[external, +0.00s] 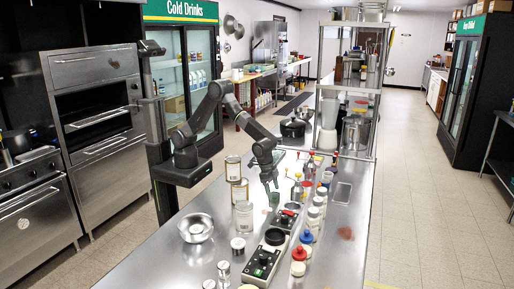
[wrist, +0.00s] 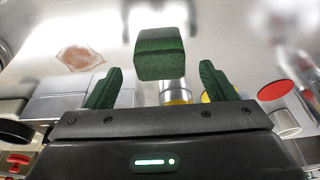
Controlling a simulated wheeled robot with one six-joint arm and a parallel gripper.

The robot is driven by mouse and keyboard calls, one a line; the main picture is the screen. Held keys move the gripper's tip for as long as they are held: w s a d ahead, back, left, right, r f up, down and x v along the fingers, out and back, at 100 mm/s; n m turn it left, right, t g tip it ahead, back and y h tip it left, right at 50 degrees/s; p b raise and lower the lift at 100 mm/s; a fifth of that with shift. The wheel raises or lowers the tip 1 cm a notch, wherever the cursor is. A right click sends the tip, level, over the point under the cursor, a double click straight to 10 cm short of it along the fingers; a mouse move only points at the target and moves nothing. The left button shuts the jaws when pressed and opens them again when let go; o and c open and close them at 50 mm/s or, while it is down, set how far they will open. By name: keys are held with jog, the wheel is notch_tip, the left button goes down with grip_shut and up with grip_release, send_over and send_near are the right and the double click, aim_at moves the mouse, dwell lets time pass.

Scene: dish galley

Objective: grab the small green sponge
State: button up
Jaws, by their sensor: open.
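The small green sponge (wrist: 160,52) is a dark green block in the wrist view, just beyond the fingertips and roughly centred between them. My gripper (wrist: 159,78) is open, with one dark green finger to each side and a gap to the sponge. In the external view my gripper (external: 270,184) points down over the steel counter (external: 338,228). A small green patch (external: 274,199) shows right below it, probably the sponge; I cannot tell it clearly from the fingertips there.
Jars and a canister (external: 243,218) stand left of my gripper. Bottles with red and yellow caps (external: 308,170) stand close on its right. The counter's right side is mostly clear.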

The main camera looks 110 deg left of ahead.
jog(key=shift+x, duration=1.05)
jog(key=c, duration=1.1)
